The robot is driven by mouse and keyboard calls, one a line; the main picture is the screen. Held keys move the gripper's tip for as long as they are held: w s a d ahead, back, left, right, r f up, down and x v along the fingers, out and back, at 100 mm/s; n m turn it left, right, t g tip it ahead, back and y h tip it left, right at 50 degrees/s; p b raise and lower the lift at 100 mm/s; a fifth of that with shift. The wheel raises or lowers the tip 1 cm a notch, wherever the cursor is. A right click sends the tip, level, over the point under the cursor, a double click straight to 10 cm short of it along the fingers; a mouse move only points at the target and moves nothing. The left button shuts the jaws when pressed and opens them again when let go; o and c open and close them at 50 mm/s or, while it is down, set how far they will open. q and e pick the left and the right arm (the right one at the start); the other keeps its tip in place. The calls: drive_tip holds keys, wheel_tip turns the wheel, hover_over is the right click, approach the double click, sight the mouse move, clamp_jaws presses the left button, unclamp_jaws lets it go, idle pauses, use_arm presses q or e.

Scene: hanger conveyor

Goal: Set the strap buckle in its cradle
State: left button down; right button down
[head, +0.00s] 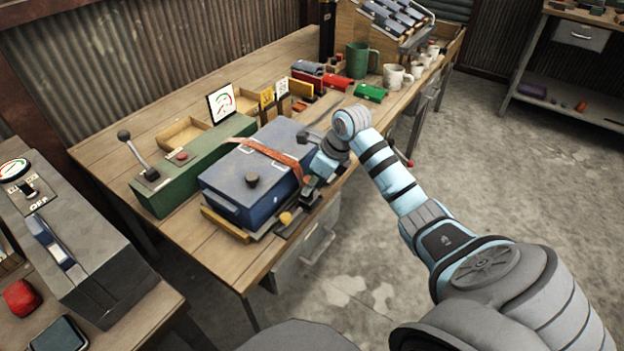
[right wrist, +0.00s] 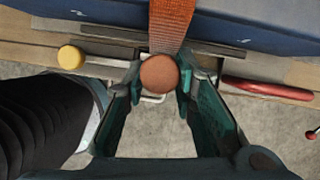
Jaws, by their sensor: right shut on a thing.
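An orange strap (head: 268,152) lies across the lid of a blue box (head: 245,190) and also shows in the right wrist view (right wrist: 172,22). At its near end, a round reddish-brown knob (right wrist: 159,74), apparently part of the strap buckle, sits between the fingertips of my right gripper (right wrist: 159,82). The gripper is shut on it, beside the box's front side. A pale metal frame (right wrist: 112,62) shows partly behind the knob and fingers. I cannot tell for sure which part is the cradle. In the head view my right gripper (head: 310,186) largely hides the buckle. My left gripper is not in view.
A yellow knob (right wrist: 70,57) and a red handle (right wrist: 268,88) flank the gripper along the bench edge. A green lever box (head: 185,165) stands behind the blue box. Mugs (head: 396,76) and coloured blocks stand farther along the bench. Open floor lies in front.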

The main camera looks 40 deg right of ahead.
drive_tip(key=shift+f+b, duration=0.9)
drive_tip(key=shift+f, duration=0.25)
drive_tip(key=c, duration=1.2)
unclamp_jaws()
drive_tip(key=shift+c, duration=0.2)
drive_tip(key=v, duration=1.2)
drive_tip(key=shift+d, duration=0.1)
